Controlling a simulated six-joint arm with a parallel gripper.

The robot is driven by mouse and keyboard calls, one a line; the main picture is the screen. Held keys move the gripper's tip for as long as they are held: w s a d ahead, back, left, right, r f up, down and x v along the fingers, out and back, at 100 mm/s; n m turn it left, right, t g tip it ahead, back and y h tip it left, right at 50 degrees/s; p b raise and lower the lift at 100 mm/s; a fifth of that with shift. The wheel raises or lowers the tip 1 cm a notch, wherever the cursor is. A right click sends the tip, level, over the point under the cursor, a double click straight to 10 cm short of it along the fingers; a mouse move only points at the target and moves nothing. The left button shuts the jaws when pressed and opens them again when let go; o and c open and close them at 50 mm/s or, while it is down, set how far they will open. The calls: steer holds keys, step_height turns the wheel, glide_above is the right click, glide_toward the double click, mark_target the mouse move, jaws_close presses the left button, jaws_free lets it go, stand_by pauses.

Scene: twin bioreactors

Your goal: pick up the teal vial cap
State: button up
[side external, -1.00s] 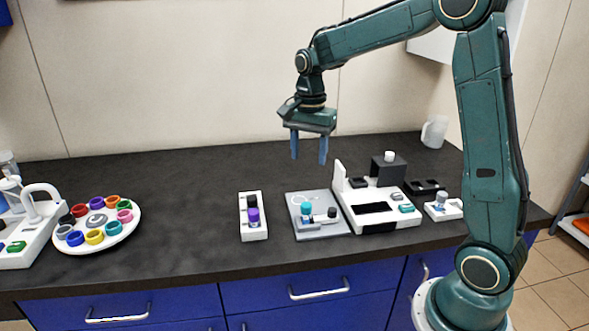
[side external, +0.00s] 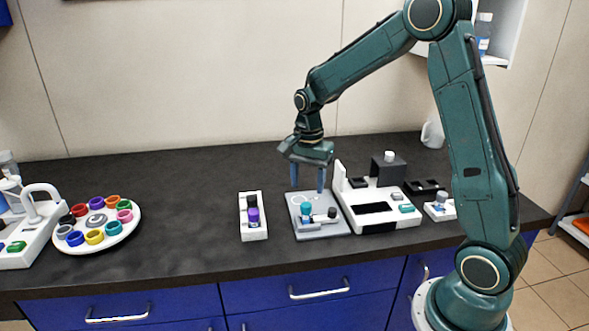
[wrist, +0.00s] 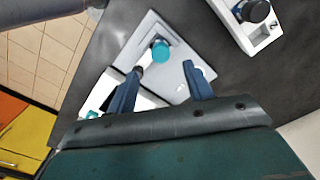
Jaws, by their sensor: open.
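The teal vial cap (side external: 306,206) sits upright on the grey plate (side external: 335,230) in the side view. It also shows in the wrist view (wrist: 160,51), ahead of my fingertips and roughly centred between them. My gripper (side external: 308,189) points down with its two blue fingers apart and empty, just above the cap in the side picture. In the wrist view my gripper (wrist: 163,68) has its fingers on either side of the line to the cap. I see no contact with the cap.
A small black-topped part (side external: 332,213) stands on the plate, right of the cap. A white rack (side external: 253,232) with a purple vial is to the left. A white device (side external: 376,225) adjoins the plate's right. A round white tray of coloured caps (side external: 97,246) is far left.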

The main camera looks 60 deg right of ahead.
mark_target(307, 204)
steer(key=shift+f, duration=0.35)
steer(key=shift+f, duration=2.6)
steer(key=c, duration=1)
